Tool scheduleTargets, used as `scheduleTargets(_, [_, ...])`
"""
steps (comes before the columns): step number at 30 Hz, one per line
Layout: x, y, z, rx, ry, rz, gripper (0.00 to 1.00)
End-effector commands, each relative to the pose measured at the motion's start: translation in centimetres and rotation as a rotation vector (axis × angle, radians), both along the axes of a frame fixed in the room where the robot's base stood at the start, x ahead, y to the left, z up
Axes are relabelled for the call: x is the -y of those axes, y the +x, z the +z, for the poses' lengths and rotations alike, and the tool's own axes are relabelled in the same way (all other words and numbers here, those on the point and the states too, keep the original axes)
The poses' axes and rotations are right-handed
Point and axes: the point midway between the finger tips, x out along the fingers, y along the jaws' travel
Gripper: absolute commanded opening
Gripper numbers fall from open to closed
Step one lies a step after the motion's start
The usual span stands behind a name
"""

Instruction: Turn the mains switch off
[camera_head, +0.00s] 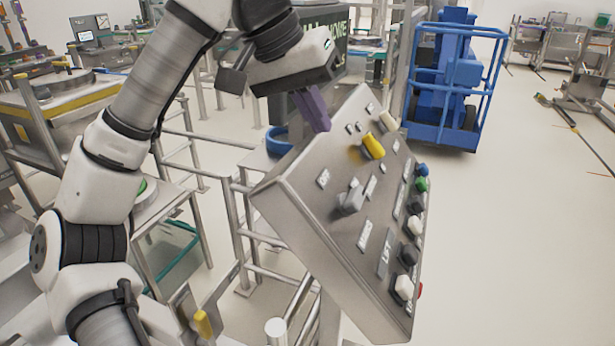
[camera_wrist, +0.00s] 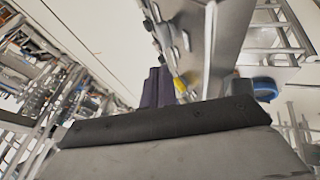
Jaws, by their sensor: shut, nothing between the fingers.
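A tilted grey metal control panel (camera_head: 318,240) carries several knobs, buttons and labels. A yellow rotary knob (camera_head: 373,146) sits on its upper part, and a grey rotary knob (camera_head: 350,200) sits lower. I cannot read which one is the mains switch. My gripper (camera_head: 320,122), with purple fingers, is shut and empty at the panel's upper left edge, left of the yellow knob and apart from it. In the wrist view the shut fingers (camera_wrist: 158,84) show beside the yellow knob (camera_wrist: 180,85), with the panel (camera_wrist: 232,40) to their right.
Several coloured buttons (camera_head: 416,226) line the panel's right side. Metal railings (camera_head: 240,235) stand left of and below the panel. A blue lift cart (camera_head: 455,85) stands behind on the right. The floor to the right of the panel is clear.

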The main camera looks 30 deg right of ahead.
Motion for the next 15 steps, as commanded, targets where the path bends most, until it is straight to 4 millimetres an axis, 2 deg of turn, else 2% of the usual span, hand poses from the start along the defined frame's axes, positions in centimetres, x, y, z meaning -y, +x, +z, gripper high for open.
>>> scheduleTargets(5, [-0.28, 0.82, -0.33, 0.057, 0.087, -0.023, 0.00])
scheduleTargets(15, [-0.30, 0.86, -0.44, 0.057, 0.089, -0.025, 0.00])
